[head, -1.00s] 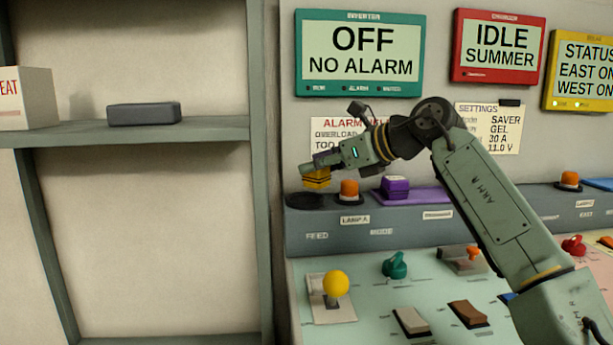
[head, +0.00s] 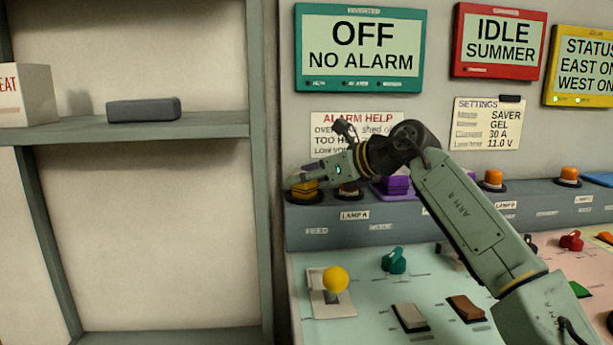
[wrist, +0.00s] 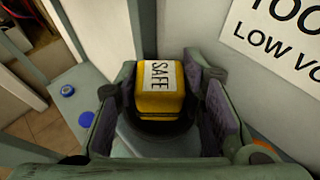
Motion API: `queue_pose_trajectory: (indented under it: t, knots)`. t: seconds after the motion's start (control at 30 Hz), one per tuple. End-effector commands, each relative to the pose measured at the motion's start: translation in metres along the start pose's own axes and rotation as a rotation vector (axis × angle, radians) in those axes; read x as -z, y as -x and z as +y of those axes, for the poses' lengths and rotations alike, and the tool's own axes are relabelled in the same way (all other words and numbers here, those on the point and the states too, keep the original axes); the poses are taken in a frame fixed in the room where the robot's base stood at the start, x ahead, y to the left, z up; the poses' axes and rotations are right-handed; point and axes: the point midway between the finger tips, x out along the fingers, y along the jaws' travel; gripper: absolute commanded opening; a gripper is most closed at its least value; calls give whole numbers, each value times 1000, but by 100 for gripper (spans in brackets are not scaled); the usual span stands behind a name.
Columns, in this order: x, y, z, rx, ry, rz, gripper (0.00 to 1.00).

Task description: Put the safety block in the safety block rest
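The safety block (head: 304,189) is yellow and dark, with a white SAFE label on its top in the wrist view (wrist: 160,88). My gripper (head: 308,180) reaches in from the right, and its fingertips appear shut on the block's two sides. The safety block rest (head: 322,199) is a dark round seat at the left end of the grey ledge; its dark rim also shows under the block in the wrist view (wrist: 158,145). The block is upright, low over or on the rest. Whether it is fully seated is hard to tell.
An orange lamp (head: 493,178) and a purple block (head: 395,185) stand farther right on the ledge. A yellow-knobbed lever (head: 335,279) and switches are on the panel below. A shelf (head: 215,125) with a dark grey case (head: 144,109) is at the left.

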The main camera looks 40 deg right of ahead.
Motion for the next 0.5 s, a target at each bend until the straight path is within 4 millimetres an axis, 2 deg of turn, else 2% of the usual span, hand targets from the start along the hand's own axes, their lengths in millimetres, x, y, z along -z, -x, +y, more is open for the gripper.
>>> queue_pose_trajectory:
  t: [0.37,0.5]
  knots:
    - [-2,1,0,0,0,0,43]
    - [-2,12,-1,2,-1,-2,43]
